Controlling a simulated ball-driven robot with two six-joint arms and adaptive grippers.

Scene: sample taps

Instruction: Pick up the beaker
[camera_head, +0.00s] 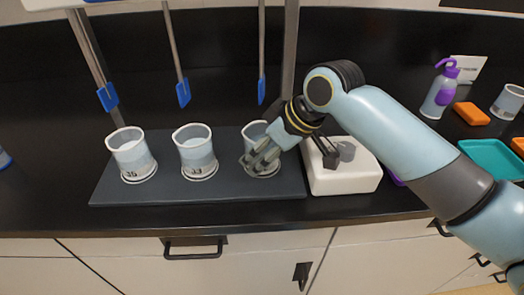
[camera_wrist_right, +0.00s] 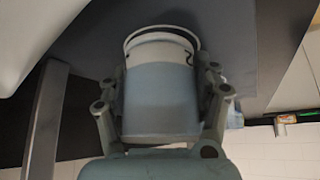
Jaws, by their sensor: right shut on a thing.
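Three beakers with pale blue contents stand in a row on a dark grey tray (camera_head: 235,193). The left beaker (camera_head: 131,156) is marked 35 and the middle beaker (camera_head: 196,153) is marked 33. My right gripper (camera_head: 262,160) is around the right-hand beaker (camera_head: 256,132), partly covering it in the head view. In the right wrist view this beaker (camera_wrist_right: 160,95) sits between the two fingers of my right gripper (camera_wrist_right: 161,110), shut on its sides. It appears upright at tray level; I cannot tell if its base touches the tray. My left gripper is not in view.
A white device (camera_head: 345,180) stands just right of the tray. Blue paddles (camera_head: 183,93) hang on rods above and behind the beakers.

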